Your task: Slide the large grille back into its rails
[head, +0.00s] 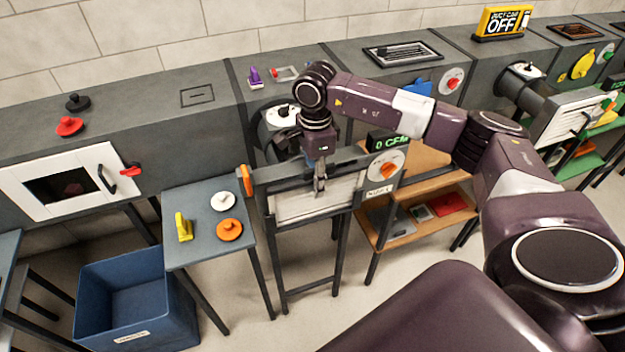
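A pale slatted panel that looks like the large grille (297,207) stands in a dark frame on legs (262,195), in the middle of the head view. It shows between the frame's side posts, below a grey top bar. My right gripper (319,188) points down over the top bar, with its fingertips in front of the grille's upper part. The fingers look close together, but I cannot tell whether they grip anything. My wrist and the bar hide part of the grille's upper edge and any rails. My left gripper is not in view.
An orange handle (246,181) sits at the frame's left post and an orange-knobbed dial (385,167) at its right. A small table (190,200) holds several knobs and a yellow piece. A blue bin (125,290) stands lower left, a wooden shelf (425,165) right.

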